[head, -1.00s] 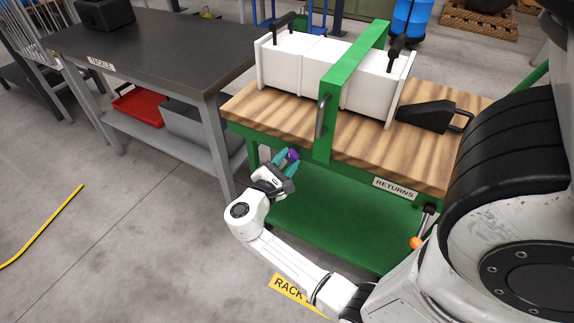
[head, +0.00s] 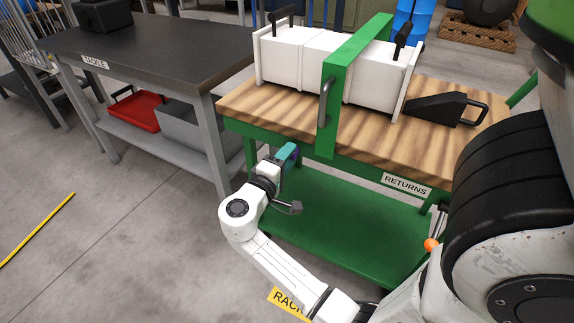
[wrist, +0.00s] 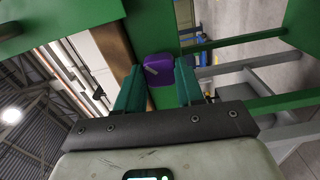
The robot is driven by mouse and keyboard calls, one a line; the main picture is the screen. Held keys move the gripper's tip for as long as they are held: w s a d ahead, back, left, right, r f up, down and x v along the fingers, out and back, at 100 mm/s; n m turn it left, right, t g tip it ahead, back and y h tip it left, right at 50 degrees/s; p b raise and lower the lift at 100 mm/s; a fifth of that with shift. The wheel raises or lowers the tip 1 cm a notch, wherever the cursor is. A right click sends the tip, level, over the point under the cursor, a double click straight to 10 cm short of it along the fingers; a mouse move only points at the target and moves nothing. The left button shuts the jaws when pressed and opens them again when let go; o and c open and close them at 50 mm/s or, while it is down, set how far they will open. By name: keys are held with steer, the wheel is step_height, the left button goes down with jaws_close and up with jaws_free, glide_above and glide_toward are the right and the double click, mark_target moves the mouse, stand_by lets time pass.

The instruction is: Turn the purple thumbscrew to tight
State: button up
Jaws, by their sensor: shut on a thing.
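The purple thumbscrew (wrist: 158,69) sits between my two teal fingers in the wrist view, with a pale bar mark on its face. In the head view only a sliver of it shows beside the fingers, under the front edge of the wooden-topped green cart (head: 237,103), near the foot of the green upright frame (head: 328,130). My gripper (head: 289,154) is shut on the thumbscrew, and the near finger hides most of it. I cannot read how tight the thumbscrew is.
A white case (head: 300,62) lies on the cart under the green frame, with a black handled tool (head: 440,103) to its right. A RETURNS label (head: 407,186) is on the cart's front edge. A dark-topped table (head: 150,60) stands left; open floor lies in front of it.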

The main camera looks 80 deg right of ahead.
steer(key=shift+f+m+b, duration=0.2)
steer(key=shift+m+b, duration=3.35)
steer(key=shift+m, duration=0.05)
steer(key=shift+r, duration=0.1)
steer(key=o, duration=1)
steer(key=shift+o, duration=0.2)
steer(key=shift+r, duration=0.1)
steer(key=p+v, duration=0.1)
steer(key=v, duration=1)
steer(key=shift+p, duration=0.4)
steer(key=shift+w+d, duration=0.1)
